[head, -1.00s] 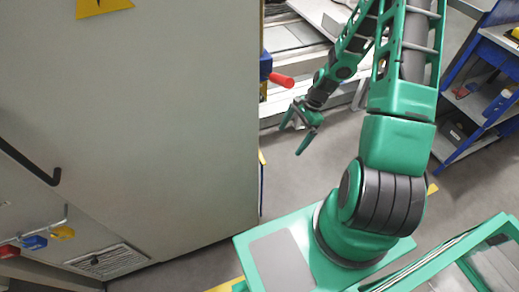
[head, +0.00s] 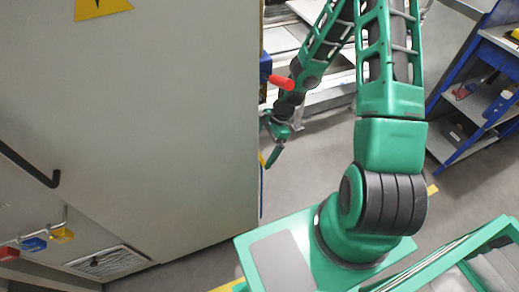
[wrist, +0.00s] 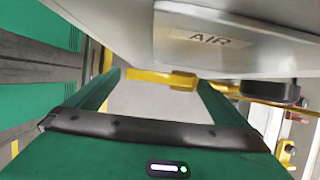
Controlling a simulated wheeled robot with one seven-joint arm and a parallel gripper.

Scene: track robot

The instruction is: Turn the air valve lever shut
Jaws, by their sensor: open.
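In the wrist view a yellow lever (wrist: 162,79) lies across the gap between my fingertips, below a grey panel with an AIR label (wrist: 208,40). I take it as the air valve lever. My gripper (wrist: 160,88) is open, one green finger on each side of the lever. I cannot tell whether either finger touches it. In the head view my gripper (head: 270,143) is at the right edge of the grey cabinet, partly hidden behind it. The lever cannot be made out clearly there.
A red handle (head: 281,82) on a blue mount sticks out of the cabinet (head: 150,120) just above my gripper. A black round part (wrist: 270,91) sits right of the lever in the wrist view. A blue shelf cart (head: 470,100) stands at right, with open floor between.

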